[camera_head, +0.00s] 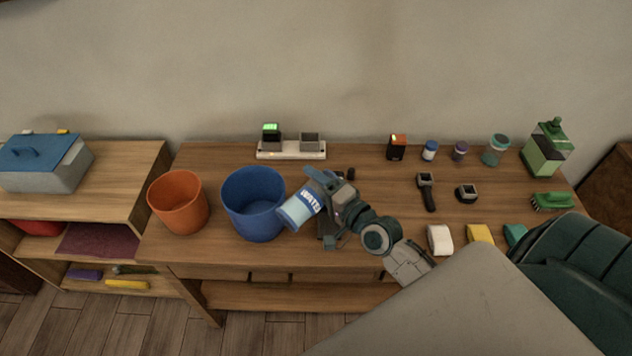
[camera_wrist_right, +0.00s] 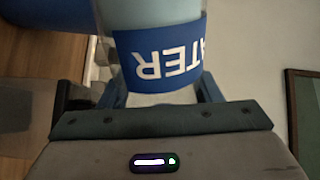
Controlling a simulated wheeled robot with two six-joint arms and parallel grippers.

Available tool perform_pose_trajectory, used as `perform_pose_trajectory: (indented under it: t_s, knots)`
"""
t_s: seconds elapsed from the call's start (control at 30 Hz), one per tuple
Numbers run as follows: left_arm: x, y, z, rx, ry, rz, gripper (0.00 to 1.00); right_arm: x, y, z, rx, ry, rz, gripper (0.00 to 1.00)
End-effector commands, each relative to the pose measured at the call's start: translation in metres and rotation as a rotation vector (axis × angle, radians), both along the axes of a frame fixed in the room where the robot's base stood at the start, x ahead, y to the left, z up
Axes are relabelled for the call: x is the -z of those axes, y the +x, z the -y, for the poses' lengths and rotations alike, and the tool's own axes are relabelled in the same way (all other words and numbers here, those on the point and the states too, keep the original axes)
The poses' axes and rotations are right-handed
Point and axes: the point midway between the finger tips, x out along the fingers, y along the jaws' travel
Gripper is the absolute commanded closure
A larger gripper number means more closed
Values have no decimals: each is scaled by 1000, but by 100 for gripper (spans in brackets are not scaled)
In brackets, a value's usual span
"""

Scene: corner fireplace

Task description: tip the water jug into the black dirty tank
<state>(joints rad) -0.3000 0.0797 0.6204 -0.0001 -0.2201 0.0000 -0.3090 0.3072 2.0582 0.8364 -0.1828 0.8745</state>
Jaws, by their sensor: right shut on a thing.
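The water jug (camera_head: 301,207) is a light-blue vessel with a blue WATER label. It is tilted just right of the blue bin, and I cannot tell whether they touch. My right gripper (camera_head: 326,197) is shut on it. In the right wrist view the jug (camera_wrist_right: 158,58) fills the space between the fingers, its label upside down. I see no tank that is clearly the black dirty tank. A dark shape shows below the gripper, mostly hidden, and I cannot tell what it is. My left gripper is not in view.
A blue bin (camera_head: 252,214) and an orange bin (camera_head: 180,208) stand on the wooden table (camera_head: 384,179). A charger strip (camera_head: 291,151), small jars and a green-lidded container (camera_head: 547,150) line the back. A hand tool (camera_head: 427,190) and a green brush (camera_head: 552,201) lie at right.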

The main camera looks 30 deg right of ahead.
Motion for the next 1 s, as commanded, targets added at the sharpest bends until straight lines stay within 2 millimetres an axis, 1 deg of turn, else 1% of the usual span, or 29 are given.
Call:
perform_pose_trajectory:
  t_s: [0.17,0.4,0.77,1.0]
  knots:
    - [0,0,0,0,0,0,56,0,0,0,0,2,0,71]
    - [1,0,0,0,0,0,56,4,0,0,0,67,-15,71]
    - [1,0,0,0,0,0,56,4,0,0,0,70,-16,71]
    - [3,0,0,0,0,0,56,8,0,-1,0,135,-32,71]
